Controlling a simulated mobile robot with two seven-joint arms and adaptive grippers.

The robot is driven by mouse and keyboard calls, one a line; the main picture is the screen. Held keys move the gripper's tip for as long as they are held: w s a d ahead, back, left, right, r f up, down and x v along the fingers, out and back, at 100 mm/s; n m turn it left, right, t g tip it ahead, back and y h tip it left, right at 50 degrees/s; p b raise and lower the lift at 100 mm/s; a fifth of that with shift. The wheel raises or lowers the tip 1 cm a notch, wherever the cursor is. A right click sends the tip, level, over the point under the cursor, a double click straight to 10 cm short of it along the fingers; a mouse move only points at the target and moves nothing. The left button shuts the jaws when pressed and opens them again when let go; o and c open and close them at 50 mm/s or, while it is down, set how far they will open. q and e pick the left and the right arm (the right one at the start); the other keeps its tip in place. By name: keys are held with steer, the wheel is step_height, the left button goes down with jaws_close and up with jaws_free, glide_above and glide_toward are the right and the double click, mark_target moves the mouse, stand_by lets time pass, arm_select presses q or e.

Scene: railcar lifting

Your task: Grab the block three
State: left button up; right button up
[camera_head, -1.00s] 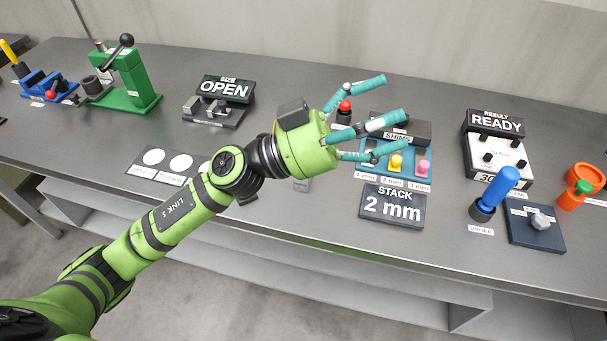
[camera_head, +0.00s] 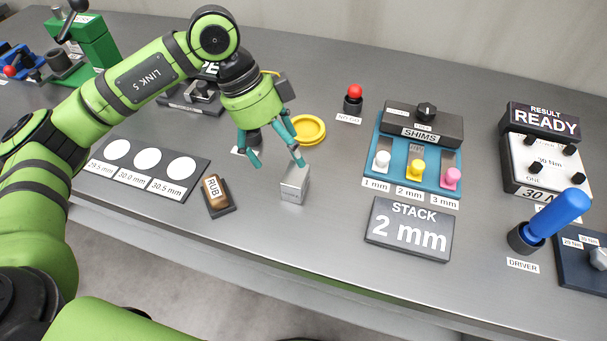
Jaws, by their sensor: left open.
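A small silver-grey block (camera_head: 292,188) stands on the table in front of the yellow dish. Its marking is too small to read, so I cannot tell whether it is block three. My left gripper (camera_head: 270,158) points down with its teal fingers spread open and empty. One fingertip is in front of or very near the block's top edge in the picture; I cannot tell whether it touches. The other fingers are to the left of the block. My right gripper is not in view.
A brown RUB pad (camera_head: 216,192) and a plate with white circles (camera_head: 148,168) lie to the left. A yellow dish (camera_head: 308,129) is behind the block. The STACK sign (camera_head: 409,229) and shim tray (camera_head: 374,163) stand to the right. The table front is clear.

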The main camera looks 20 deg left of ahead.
mark_target(292, 174)
arm_select(q)
steer(key=x, duration=0.2)
steer(key=p+x, duration=0.1)
steer(key=shift+s, duration=0.25)
steer(key=p+x, duration=0.1)
steer(key=x, duration=0.3)
steer(key=shift+s+d, duration=0.1)
steer(key=shift+s, duration=0.05)
steer(key=shift+f, duration=0.2)
steer(key=c, duration=1.6)
jaws_close()
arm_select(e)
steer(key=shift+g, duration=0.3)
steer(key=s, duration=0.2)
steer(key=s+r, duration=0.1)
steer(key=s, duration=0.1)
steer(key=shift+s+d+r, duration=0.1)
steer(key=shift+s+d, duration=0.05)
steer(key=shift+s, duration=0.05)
